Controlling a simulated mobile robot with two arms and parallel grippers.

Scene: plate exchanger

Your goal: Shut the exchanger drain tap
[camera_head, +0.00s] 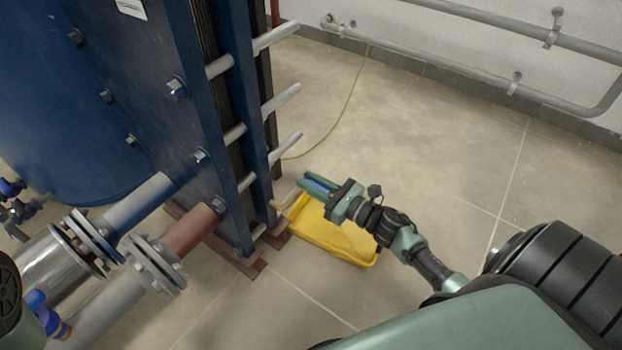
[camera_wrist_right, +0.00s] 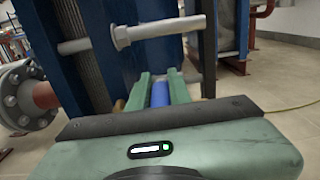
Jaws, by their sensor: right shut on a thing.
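The drain tap shows as a blue lever (camera_head: 321,182) low beside the exchanger's (camera_head: 215,130) near end, above a yellow tray. A small brass-coloured part (camera_head: 277,205) sits between the exchanger and the gripper. My right gripper (camera_head: 314,184) is shut on the blue lever. In the right wrist view the blue lever (camera_wrist_right: 160,93) lies between the two green fingers (camera_wrist_right: 160,88). The fingers hide part of the lever and most of the tap body, so I cannot tell its exact angle. My left gripper is not in view.
The yellow tray (camera_head: 345,240) lies on the floor under my right gripper. Grey tie rods (camera_head: 281,98) stick out above it. Flanged pipes (camera_head: 155,262) stand at the lower left. A thin yellow-green cable (camera_head: 350,100) crosses the floor. Open floor (camera_head: 450,150) lies to the right.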

